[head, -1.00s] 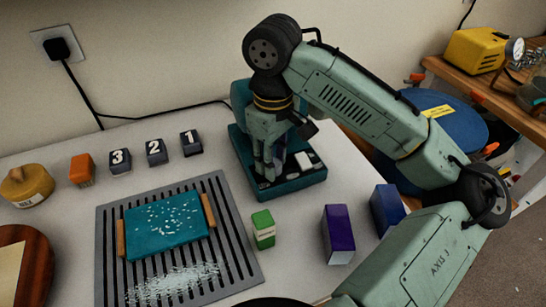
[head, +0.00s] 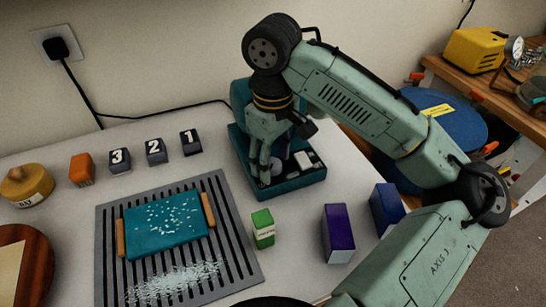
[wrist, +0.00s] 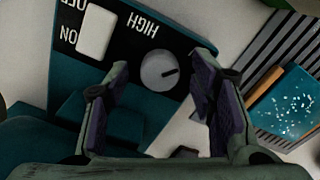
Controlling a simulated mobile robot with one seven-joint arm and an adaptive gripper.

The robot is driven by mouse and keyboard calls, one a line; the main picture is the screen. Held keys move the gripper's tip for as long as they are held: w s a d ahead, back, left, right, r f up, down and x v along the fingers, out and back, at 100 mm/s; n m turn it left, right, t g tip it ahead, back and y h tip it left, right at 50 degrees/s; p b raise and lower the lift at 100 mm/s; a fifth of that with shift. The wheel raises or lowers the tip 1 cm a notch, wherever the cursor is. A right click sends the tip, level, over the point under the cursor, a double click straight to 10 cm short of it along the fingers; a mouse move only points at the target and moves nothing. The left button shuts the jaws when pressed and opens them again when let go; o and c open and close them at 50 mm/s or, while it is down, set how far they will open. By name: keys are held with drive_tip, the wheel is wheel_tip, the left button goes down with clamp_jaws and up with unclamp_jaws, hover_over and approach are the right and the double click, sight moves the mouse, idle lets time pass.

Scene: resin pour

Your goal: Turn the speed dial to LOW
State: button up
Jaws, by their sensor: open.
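The speed dial (wrist: 160,71) is a round grey knob on the black panel of the teal machine (head: 300,183). In the wrist view its dark pointer line aims to the right and slightly up. The HIGH label (wrist: 142,24) appears upside down beside it. I see no LOW label. My gripper (wrist: 162,76) is open, with a dark-padded finger on either side of the dial in the wrist view. It also shows in the head view (head: 266,174), pointing down over the panel's left part. Whether the fingers touch the dial I cannot tell. In the head view the gripper largely hides the dial.
A white rocker switch (wrist: 97,30) sits beside the dial on the panel. A slatted grey rack (head: 240,270) holding a teal slab (head: 165,228) lies left of the machine. A green box (head: 263,229) and purple box (head: 338,233) stand in front.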

sight(273, 163)
wheel_tip(273, 163, up, 12)
idle(0.5)
idle(0.3)
